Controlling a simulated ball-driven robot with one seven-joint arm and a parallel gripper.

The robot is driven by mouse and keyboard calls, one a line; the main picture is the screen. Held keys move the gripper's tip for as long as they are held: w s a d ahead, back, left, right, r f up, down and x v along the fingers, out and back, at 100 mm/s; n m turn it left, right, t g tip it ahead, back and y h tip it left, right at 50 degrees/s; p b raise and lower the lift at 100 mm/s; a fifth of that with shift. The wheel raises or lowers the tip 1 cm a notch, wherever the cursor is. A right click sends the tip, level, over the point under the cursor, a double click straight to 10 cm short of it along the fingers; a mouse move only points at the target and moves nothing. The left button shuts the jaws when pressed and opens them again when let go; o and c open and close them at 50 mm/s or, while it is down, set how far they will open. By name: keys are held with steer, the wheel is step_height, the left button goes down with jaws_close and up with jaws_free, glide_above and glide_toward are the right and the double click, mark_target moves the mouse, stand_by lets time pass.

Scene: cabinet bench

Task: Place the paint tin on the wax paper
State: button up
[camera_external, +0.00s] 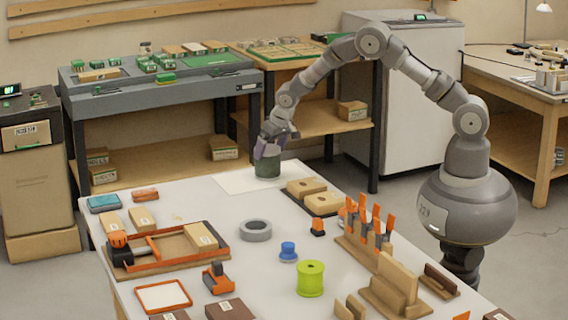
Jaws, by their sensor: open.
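The paint tin (267,168) is a dark green cylinder standing upright at the far edge of the white bench. It appears to stand on the wax paper (235,182), a pale sheet lying flat at the far end of the bench. My gripper (267,151) is directly above the tin, pointing down, with its fingers at the tin's top. The gripper is open. The fingers hide part of the tin's rim, and I cannot tell whether they touch it.
Wooden blocks on a dark tray (323,204) stand just right of the paper. A grey ring (255,230), a blue spool (288,251) and a green spool (311,279) stand nearer. An orange-edged frame (178,246) lies at left. Bare bench shows left of the paper.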

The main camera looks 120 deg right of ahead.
steer(key=w+a+r+n+t+p, duration=0.15)
steer(key=w+a+r, duration=0.25)
steer(key=a+r, duration=0.65)
steer(key=w+a+r+n+t, duration=0.3)
steer(key=w+a+r, duration=0.15)
steer(key=r, duration=1.05)
steer(key=w+a+r+n+t+p, duration=0.1)
steer(key=w+a+r+n+t, duration=0.15)
steer(key=a+r, duration=0.8)
steer(key=s+a+r+n+t+y, duration=0.1)
steer(key=a+r+t, duration=0.1)
steer(key=a+r, duration=0.5)
steer(key=s+a+r+n+t, duration=0.1)
steer(key=a+r, duration=0.2)
steer(key=r, duration=0.8)
steer(key=s+a+r+n+t+y, duration=0.3)
steer(key=s+a+r+n, duration=0.1)
steer(key=s+a+r, duration=0.6)
steer(key=a+r, duration=0.3)
steer(key=r, duration=0.1)
steer(key=shift+s+n+t, duration=0.3)
steer(key=shift+s+t, duration=0.05)
steer(key=shift+t, duration=0.05)
steer(key=shift+r, duration=0.1)
